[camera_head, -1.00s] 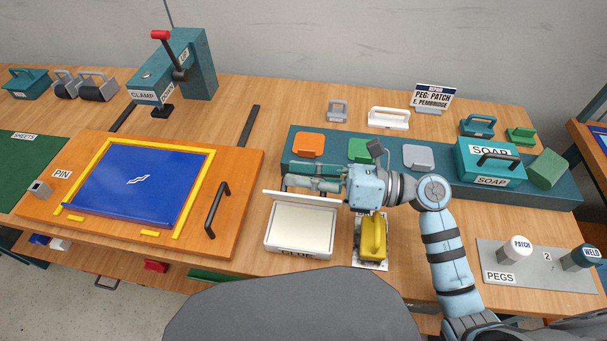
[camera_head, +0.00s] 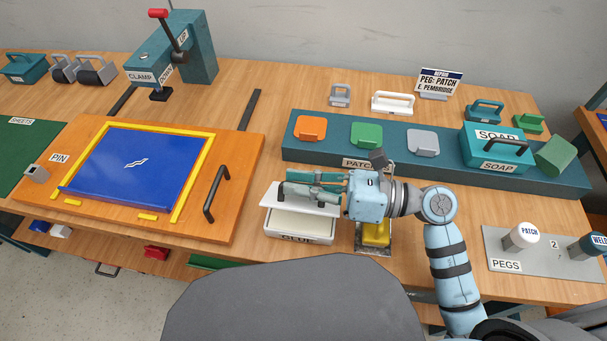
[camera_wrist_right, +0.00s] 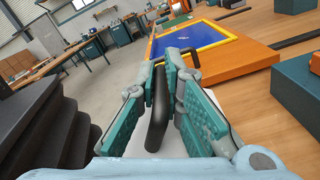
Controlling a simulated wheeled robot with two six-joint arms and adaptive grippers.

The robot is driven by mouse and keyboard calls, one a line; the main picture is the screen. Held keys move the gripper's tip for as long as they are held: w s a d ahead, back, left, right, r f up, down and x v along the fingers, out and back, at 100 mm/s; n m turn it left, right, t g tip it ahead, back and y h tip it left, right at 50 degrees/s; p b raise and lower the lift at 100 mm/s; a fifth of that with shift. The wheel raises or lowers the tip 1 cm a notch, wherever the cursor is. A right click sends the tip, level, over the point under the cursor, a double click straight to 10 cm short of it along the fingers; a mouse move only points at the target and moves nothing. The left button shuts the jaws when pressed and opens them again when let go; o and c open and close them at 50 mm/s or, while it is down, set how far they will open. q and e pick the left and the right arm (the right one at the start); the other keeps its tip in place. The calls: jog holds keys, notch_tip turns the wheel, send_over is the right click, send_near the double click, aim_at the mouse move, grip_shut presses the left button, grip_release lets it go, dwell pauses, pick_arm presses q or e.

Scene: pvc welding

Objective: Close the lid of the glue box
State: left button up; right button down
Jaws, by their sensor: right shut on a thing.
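The glue box (camera_head: 300,236) is a white box with a "GLUE" label near the front edge of the bench. Its white lid (camera_head: 312,208) is tilted over the box, partly lowered, with a gap above the pale inside. My right gripper (camera_head: 290,189) reaches over the lid from the right. In the right wrist view the gripper (camera_wrist_right: 165,85) has its teal finger pads on both sides of a dark lid handle (camera_wrist_right: 158,110), shut on it. The white lid surface shows below the handle. My left gripper is not in view.
The orange board (camera_head: 235,190) with a blue sheet lies to the left. A teal rack (camera_head: 330,158) with several coloured blocks is behind.

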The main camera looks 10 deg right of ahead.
jog(key=c, duration=1.7)
grip_release()
jog(key=shift+s, duration=0.1)
jog(key=shift+w, duration=0.25)
notch_tip(320, 180, up, 10)
jog(key=shift+f, duration=0.1)
